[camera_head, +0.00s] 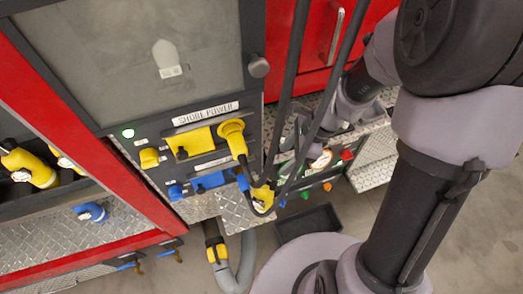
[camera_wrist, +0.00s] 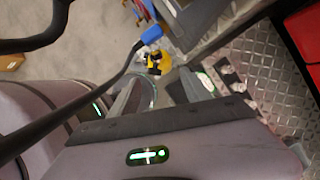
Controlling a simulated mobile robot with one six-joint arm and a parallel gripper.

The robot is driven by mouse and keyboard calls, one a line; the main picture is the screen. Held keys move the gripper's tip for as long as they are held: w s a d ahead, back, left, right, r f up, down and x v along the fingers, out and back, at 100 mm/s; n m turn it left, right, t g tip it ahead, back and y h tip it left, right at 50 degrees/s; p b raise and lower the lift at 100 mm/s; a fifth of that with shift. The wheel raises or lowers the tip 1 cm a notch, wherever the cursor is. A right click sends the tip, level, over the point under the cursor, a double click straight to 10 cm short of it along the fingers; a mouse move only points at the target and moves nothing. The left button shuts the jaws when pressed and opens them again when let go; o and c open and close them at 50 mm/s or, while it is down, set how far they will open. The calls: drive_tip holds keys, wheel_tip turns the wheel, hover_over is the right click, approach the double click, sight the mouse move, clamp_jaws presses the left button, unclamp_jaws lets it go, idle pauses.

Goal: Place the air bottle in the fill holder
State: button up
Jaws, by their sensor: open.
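A yellow, rounded object with black fittings, which looks like an air bottle seen from its valve end, shows beyond my fingers in the wrist view (camera_wrist: 163,62). In the head view it sits low at the edge of the tread-plate bumper (camera_head: 263,197), partly behind black hoses. I cannot tell whether it sits in a holder; the fill holder is not clearly identifiable. My gripper (camera_wrist: 160,92) is open, its fingers apart with nothing clearly held between them. In the head view my gripper (camera_head: 305,160) is over the bumper, right of the yellow object, partly hidden by hoses.
Another yellow bottle with a black neck (camera_head: 30,166) lies in the left compartment. The shore power panel (camera_head: 205,112) holds a yellow plug (camera_head: 232,131). Black hoses (camera_head: 290,85) hang close to my gripper. A dark tray (camera_head: 308,222) lies on the floor below.

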sight(264, 182)
drive_tip(key=b+x, duration=0.3)
drive_tip(key=x, duration=0.7)
drive_tip(key=shift+d, duration=0.15)
drive_tip(key=b+x, duration=0.1)
drive_tip(key=x, duration=0.2)
drive_tip(key=b+x, duration=0.2)
drive_tip(key=shift+s+a+f, duration=0.2)
drive_tip(key=shift+a+f, duration=0.1)
drive_tip(key=shift+a, duration=0.05)
drive_tip(key=shift+r, duration=0.1)
clamp_jaws()
drive_tip(key=shift+s, duration=0.1)
drive_tip(key=shift+s+d, duration=0.1)
drive_tip(key=shift+s, duration=0.05)
